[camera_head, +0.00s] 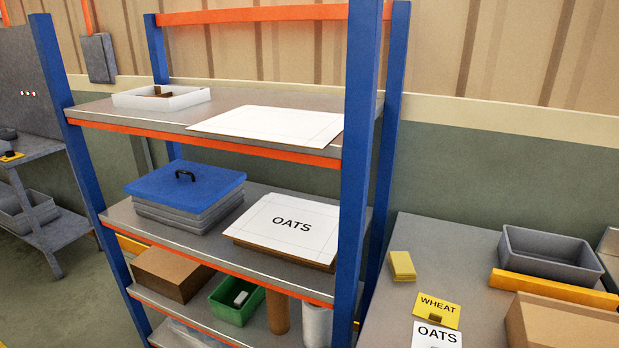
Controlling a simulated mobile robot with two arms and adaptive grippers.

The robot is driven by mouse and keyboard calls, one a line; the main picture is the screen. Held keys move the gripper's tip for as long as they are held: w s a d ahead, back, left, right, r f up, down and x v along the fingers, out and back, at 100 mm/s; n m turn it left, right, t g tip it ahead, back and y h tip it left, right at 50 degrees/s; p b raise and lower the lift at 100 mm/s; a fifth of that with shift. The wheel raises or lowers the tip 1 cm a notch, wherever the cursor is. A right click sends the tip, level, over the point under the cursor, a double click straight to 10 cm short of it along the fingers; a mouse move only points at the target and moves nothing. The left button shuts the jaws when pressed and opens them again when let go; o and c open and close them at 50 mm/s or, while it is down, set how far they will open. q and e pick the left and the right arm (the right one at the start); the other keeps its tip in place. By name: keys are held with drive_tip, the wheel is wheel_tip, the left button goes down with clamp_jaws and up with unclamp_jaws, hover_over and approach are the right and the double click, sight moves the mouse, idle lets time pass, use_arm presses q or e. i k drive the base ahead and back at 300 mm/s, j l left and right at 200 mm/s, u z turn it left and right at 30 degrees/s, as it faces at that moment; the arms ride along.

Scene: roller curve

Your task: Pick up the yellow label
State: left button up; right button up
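A yellow label (436,310) printed WHEAT lies on the grey table (440,240) at the lower right. A white label (437,335) printed OATS lies just in front of it, cut by the frame's lower edge. A small yellow block or pad (402,265), with no print visible, lies behind and to the left of the WHEAT label. Neither gripper shows in the view.
A blue and orange shelf rack (362,130) stands left of the table, its post close to the yellow pad. A grey bin (550,256), a yellow bar (553,289) and a cardboard box (560,328) stand right of the labels. The table's back left is clear.

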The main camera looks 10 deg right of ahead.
sight(429, 308)
drive_tip(key=z, duration=1.9)
drive_tip(key=l+u, duration=0.4)
drive_tip(key=l, duration=0.5)
drive_tip(key=i+l, duration=0.05)
